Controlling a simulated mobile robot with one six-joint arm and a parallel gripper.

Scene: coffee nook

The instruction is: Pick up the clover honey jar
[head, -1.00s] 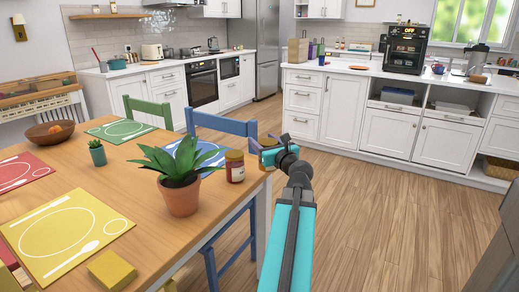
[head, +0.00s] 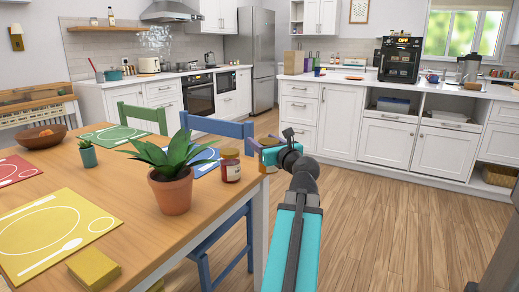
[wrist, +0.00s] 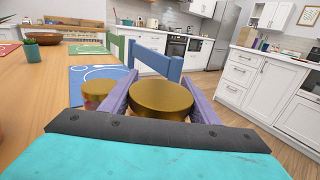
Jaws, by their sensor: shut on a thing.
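My gripper (wrist: 158,88) is shut on a jar with a round gold lid (wrist: 163,97). In the wrist view the lid sits between the two purple fingers and hides most of the jar below. In the head view my gripper (head: 270,155) is just off the dining table's right edge, at about tabletop height, and largely covers the held jar. Its label cannot be read, so I cannot confirm it is the clover honey. A second gold-lidded jar with dark red contents (head: 230,166) stands upright on the table, left of my gripper; it also shows in the wrist view (wrist: 96,92).
A potted plant (head: 172,190) stands beside the second jar on the wooden table (head: 130,222). A blue chair (head: 216,130) is close behind my gripper. A white counter (head: 385,135) with a black coffee machine (head: 400,59) stands at the back right. Open floor (head: 390,225) lies to the right.

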